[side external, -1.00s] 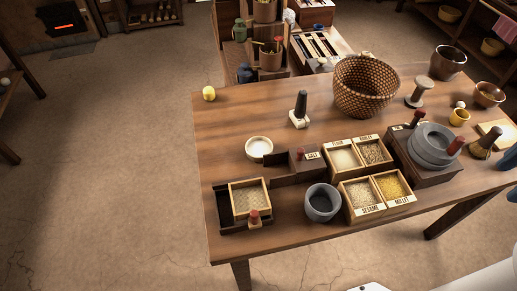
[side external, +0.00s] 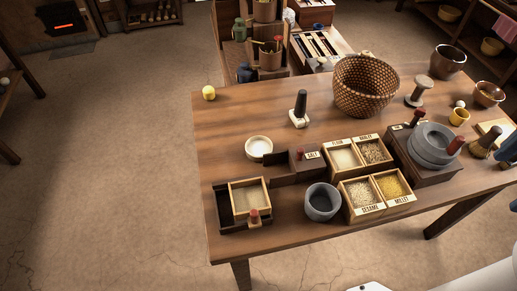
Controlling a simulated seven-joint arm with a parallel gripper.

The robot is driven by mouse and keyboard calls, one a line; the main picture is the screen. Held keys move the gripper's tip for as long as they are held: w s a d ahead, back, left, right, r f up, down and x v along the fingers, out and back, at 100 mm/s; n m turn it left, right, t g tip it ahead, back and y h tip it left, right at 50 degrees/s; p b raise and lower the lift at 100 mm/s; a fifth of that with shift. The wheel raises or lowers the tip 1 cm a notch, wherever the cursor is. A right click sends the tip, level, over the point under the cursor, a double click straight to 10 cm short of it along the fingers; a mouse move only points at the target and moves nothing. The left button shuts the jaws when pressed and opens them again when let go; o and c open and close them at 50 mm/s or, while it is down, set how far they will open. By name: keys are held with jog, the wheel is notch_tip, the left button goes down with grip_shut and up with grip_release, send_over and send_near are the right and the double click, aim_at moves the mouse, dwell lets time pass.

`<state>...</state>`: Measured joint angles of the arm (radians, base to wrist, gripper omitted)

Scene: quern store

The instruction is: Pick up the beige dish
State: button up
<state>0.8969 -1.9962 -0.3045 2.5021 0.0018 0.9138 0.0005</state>
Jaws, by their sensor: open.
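The beige dish (side external: 259,147) is a small, shallow, round dish, upright on the wooden table, left of the middle. It appears empty. It stands just behind and left of a dark wooden box labelled SALT (side external: 294,167). My gripper is not in view, and nothing is touching the dish from above.
A black tray with a wooden sieve box (side external: 249,198) stands in front of the dish. A grey mortar (side external: 322,201) and labelled grain boxes (side external: 345,157) are to the right. A dark-handled stamp (side external: 300,110) stands behind. The table left of the dish is clear.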

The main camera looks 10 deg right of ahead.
jog(key=w+a+f+m+t+y, duration=0.1)
jog(key=w+a+f+m+t, duration=0.15)
jog(key=w+a, duration=1.65)
jog(key=m+y, duration=0.1)
jog(key=m, duration=0.3)
send_near(258, 148)
jog(key=shift+n+t, duration=0.25)
jog(key=shift+t, duration=0.3)
jog(key=x, duration=0.7)
jog(key=shift+s+f, duration=0.1)
jog(key=shift+s, duration=0.3)
jog(key=c, duration=0.9)
